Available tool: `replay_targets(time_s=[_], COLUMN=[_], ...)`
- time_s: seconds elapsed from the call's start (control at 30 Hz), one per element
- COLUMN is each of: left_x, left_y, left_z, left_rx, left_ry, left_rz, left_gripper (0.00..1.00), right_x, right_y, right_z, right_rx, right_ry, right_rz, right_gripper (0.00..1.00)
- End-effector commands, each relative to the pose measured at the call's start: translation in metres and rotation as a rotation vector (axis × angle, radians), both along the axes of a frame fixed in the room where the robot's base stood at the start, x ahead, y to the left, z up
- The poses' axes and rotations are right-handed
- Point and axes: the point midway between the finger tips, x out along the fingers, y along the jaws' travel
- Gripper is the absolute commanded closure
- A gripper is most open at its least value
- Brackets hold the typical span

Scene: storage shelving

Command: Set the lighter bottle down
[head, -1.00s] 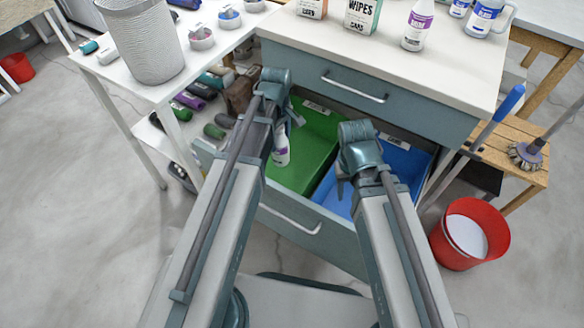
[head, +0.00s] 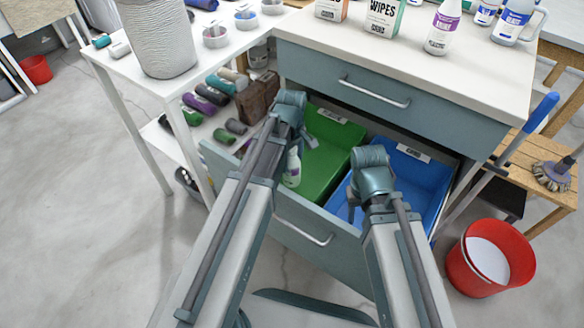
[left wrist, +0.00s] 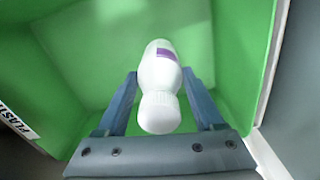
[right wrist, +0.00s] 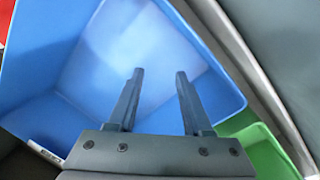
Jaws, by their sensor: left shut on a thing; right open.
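A white bottle with a purple label (head: 292,167) is held by my left gripper (head: 300,143), over the green bin (head: 325,162) in the open drawer. In the left wrist view the bottle (left wrist: 160,82) sits between the two fingers with its cap toward the camera, and the green bin's floor lies beyond it. Whether its base touches the bin floor is unclear. My right gripper (right wrist: 155,95) is open and empty over the blue bin (right wrist: 90,60), which looks empty in the right wrist view.
The drawer front with its handle (head: 305,222) is nearest me. Another white bottle with a purple label (head: 443,28) and a wipes box (head: 384,17) stand on the counter above. A red bucket (head: 490,258) is on the floor at right. Rolls and a brown bag (head: 257,97) lie at left.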

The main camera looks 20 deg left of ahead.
Motion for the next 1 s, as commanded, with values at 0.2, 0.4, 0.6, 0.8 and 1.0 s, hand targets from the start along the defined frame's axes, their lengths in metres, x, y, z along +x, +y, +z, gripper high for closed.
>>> replay_targets(time_s=[0.2, 0.4, 0.6, 0.8, 1.0], left_x=[0.000, 0.000, 0.000, 0.000, 0.000], left_y=[0.000, 0.000, 0.000, 0.000, 0.000], left_z=[-0.031, -0.029, -0.032, -0.032, -0.032], left_rx=[0.000, 0.000, 0.000, 0.000, 0.000], left_ry=[0.000, 0.000, 0.000, 0.000, 0.000], left_rz=[0.000, 0.000, 0.000, 0.000, 0.000], left_gripper=[0.92, 0.92, 0.92, 0.02, 0.01], right_x=[0.000, 0.000, 0.000, 0.000, 0.000], right_y=[0.001, 0.001, 0.001, 0.001, 0.001], right_z=[-0.031, -0.029, -0.032, -0.032, -0.032], right_rx=[0.004, 0.004, 0.005, 0.005, 0.005], right_ry=[0.000, 0.000, 0.000, 0.000, 0.000], right_rz=[0.005, 0.006, 0.006, 0.006, 0.006], right_gripper=[0.50, 0.50, 0.50, 0.50, 0.50])
